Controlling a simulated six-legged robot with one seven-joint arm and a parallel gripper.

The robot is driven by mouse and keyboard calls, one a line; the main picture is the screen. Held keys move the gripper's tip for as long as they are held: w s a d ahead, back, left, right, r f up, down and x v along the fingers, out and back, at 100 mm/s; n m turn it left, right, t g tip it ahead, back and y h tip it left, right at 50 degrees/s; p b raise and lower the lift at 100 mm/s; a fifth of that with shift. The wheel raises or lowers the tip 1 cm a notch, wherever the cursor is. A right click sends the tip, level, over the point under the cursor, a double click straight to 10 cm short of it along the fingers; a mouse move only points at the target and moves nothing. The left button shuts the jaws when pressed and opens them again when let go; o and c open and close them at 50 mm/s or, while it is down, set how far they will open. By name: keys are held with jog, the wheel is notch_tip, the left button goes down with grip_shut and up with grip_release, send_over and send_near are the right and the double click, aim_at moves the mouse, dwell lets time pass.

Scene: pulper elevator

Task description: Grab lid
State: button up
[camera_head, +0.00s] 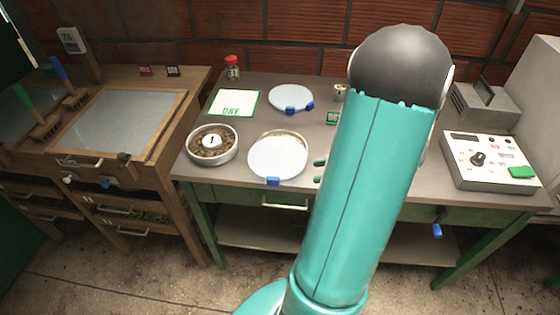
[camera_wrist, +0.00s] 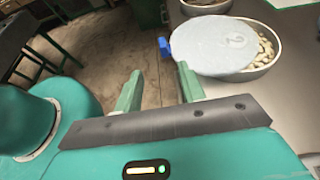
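A pale round lid (camera_head: 277,158) with a blue tab (camera_head: 273,181) lies on a bowl at the front of the green table. In the wrist view the lid (camera_wrist: 212,45) sits off-centre on the bowl, with pale contents (camera_wrist: 265,52) showing at its right; its blue tab (camera_wrist: 164,47) sticks out at the left. My gripper (camera_wrist: 158,80) is open and empty, its green fingers apart just short of the tab. In the head view the fingertips (camera_head: 320,171) show right of the lid, and my arm hides the rest of the gripper.
A second pale lid (camera_head: 290,97) with blue tabs lies farther back. A bowl of brown contents marked 1 (camera_head: 212,145) stands left, near a DRY card (camera_head: 234,102) and red-capped jar (camera_head: 232,68). A control box (camera_head: 492,160) stands right.

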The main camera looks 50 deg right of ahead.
send_near(276, 178)
jog(key=x, duration=0.4)
jog(key=shift+w+a+f, duration=0.1)
jog(key=shift+w+a, duration=0.3)
jog(key=shift+a, duration=0.05)
jog(key=x, duration=0.4)
jog(key=shift+w+f, duration=0.15)
jog(key=shift+d, duration=0.1)
grip_shut()
